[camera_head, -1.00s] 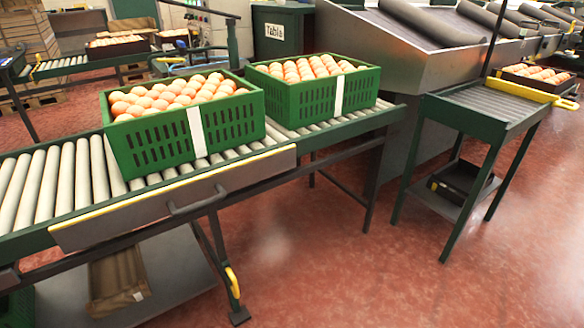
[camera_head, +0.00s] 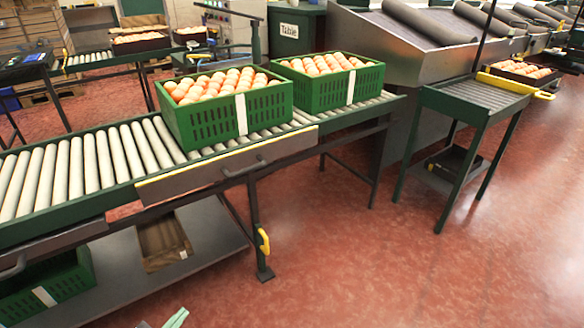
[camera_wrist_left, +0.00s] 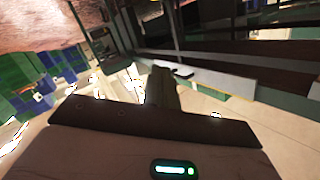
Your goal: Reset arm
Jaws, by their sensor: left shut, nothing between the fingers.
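Only the tip of my left gripper (camera_head: 172,320) shows at the bottom edge of the head view, with pale green fingers, low over the red floor. It is shut and empty, well in front of the conveyor. In the left wrist view my left gripper's fingers (camera_wrist_left: 160,85) stick out past the dark hand, together and with nothing between them. My right gripper is out of view.
A green stand (camera_head: 478,103) is at the right, with a black tray (camera_head: 455,166) on its lower shelf. Below the conveyor are a lower shelf (camera_head: 130,278), a brown box (camera_head: 163,241) and a green crate (camera_head: 72,282). The red floor at front right is clear.

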